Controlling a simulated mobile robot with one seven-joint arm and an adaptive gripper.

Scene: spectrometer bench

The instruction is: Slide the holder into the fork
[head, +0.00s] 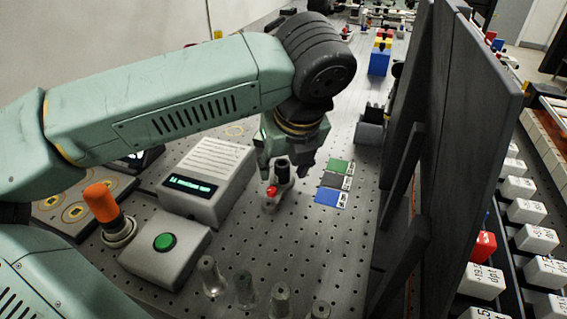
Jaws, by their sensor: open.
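My gripper (287,172) points down over the perforated bench, in the middle of the head view. Its jaws are open, one finger on each side of a small upright post (283,175) with a dark top. A red knob (271,191) shows at the post's lower left. This may be the holder, but I cannot tell for sure. I cannot tell whether the fingers touch it. A dark grey slotted block (370,130) stands farther back to the right, near the panel. It may be the fork; its opening is not clear.
Green (340,167), grey (334,181) and blue (328,198) cards lie right of my gripper. A tall dark panel (440,150) closes off the right. A display box (207,180), a green-button box (165,255) and an orange knob (101,203) stand left. Several metal posts (245,290) stand in front.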

